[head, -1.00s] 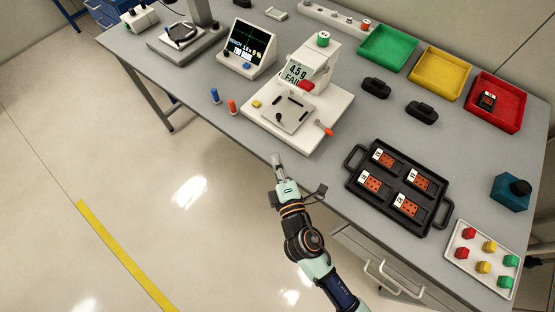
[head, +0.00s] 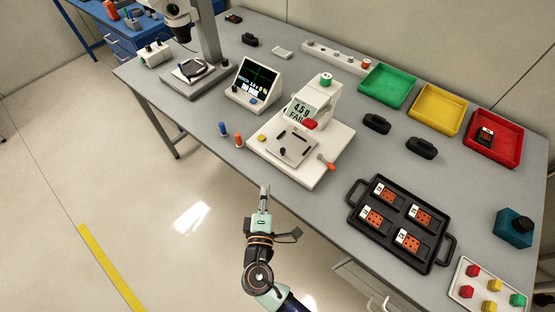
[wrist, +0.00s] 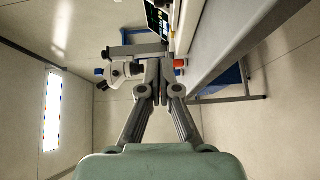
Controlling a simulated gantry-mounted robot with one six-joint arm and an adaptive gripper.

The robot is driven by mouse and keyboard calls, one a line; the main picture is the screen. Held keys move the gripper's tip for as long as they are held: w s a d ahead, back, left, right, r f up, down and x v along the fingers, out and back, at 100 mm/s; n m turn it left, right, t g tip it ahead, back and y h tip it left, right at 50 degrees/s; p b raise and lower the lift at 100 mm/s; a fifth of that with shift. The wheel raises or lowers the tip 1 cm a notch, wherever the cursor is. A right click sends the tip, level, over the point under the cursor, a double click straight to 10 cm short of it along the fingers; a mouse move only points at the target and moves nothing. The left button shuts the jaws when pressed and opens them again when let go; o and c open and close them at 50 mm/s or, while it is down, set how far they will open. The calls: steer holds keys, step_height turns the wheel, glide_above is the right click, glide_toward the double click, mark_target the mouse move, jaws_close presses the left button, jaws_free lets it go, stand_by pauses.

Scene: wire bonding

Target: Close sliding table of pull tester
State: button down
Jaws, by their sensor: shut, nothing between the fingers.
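The pull tester (head: 321,110) is a white machine on the bench, with a screen reading 4.5 g and FAIL. Its sliding table (head: 291,146) is a light plate on the white base, in front of the tester's head. An orange-tipped handle (head: 326,163) sticks out at the base's right side. My gripper (head: 265,190) is shut and empty, in front of the bench's front edge and to the lower left of the tester, apart from it. In the wrist view my gripper (wrist: 158,68) also shows with its fingers together.
A black tray (head: 353,218) with several labelled orange pieces lies right of the tester. Green, yellow and red bins (head: 493,160) stand at the back right. The floor around my gripper is clear.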

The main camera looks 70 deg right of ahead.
steer(key=b+x, duration=0.1)
steer(key=x, duration=0.8)
steer(key=shift+d, duration=0.1)
steer(key=s+d, duration=0.2)
steer(key=shift+d+f, duration=0.1)
steer(key=shift+d, duration=0.3)
steer(key=shift+w, duration=0.1)
